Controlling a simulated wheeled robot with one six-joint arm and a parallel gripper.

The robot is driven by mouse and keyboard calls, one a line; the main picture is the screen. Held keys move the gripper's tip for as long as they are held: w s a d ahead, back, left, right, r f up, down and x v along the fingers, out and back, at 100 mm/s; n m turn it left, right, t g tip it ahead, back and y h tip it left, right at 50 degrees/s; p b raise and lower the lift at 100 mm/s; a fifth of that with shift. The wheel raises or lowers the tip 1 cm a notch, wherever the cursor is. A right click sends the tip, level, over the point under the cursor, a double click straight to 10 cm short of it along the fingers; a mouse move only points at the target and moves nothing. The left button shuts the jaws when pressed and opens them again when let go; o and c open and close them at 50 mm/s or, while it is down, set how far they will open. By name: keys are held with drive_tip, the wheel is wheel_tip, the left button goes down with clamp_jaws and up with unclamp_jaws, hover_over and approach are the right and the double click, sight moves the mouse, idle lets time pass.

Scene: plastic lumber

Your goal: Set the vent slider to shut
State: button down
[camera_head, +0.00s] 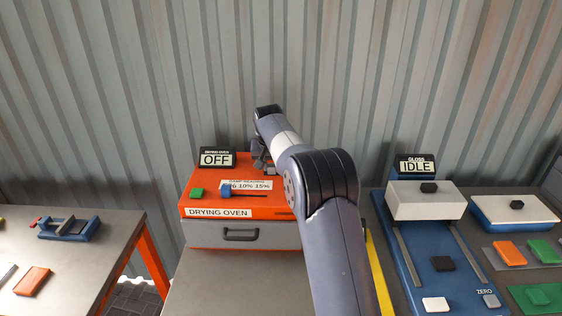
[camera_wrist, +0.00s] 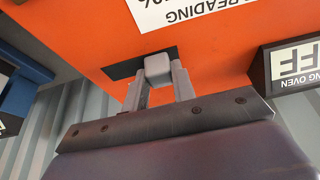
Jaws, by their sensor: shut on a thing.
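The drying oven (camera_head: 190,208) is an orange box with a grey drawer, standing on the grey bench. In the wrist view, a small light grey slider knob (camera_wrist: 158,67) stands in a short black slot (camera_wrist: 122,71) in the oven's orange top (camera_wrist: 90,35). The knob sits near the right end of the slot there, with dark slot showing to its left. My gripper (camera_wrist: 159,84) is shut on this knob, one finger on each side. In the head view my gripper (camera_head: 262,167) is at the oven's back right, and my arm hides the slot. No vent lettering is readable.
The oven's display (camera_head: 217,158) reads OFF. A green button (camera_head: 196,192) and a blue slider knob (camera_head: 226,191) are on the oven's front left. A gloss tester (camera_head: 425,200) reading IDLE stands to the right. A blue vise (camera_head: 70,228) is on the left table.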

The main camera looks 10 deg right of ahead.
drive_tip(key=shift+w+a+r, duration=0.1)
drive_tip(key=shift+a, duration=0.4)
drive_tip(key=c, duration=1.2)
unclamp_jaws()
drive_tip(key=shift+o, duration=0.2)
drive_tip(key=b+v, duration=0.1)
drive_tip(key=v, duration=0.9)
drive_tip(key=shift+r, duration=0.3)
drive_tip(key=shift+f, duration=0.1)
